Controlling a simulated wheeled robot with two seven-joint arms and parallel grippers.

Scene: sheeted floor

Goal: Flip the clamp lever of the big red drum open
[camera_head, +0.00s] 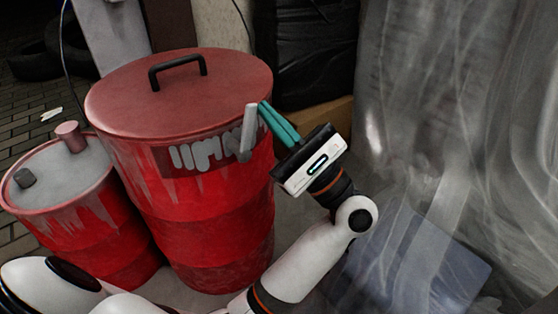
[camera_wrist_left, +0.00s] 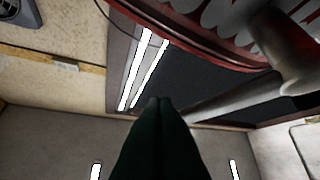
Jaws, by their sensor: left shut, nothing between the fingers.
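The big red drum (camera_head: 210,225) stands upright with a red lid (camera_head: 130,100) that carries a black handle. Its grey clamp lever (camera_head: 248,132) is at the rim on the right side and points roughly upward in the head view. The lever also shows in the left wrist view (camera_wrist_left: 240,97) as a grey rod running from a thicker joint at the right. My left gripper (camera_head: 263,104) has its teal fingers shut and empty, with the tips just right of the lever's upper end. I cannot tell whether they touch it. My right gripper is not in view.
A smaller red drum (camera_head: 85,220) with a grey top stands close at the left. Black wrapped material (camera_head: 315,60) is behind the gripper. Translucent plastic sheeting (camera_head: 460,120) hangs at the right. Dark tires (camera_head: 45,60) lie at the back left.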

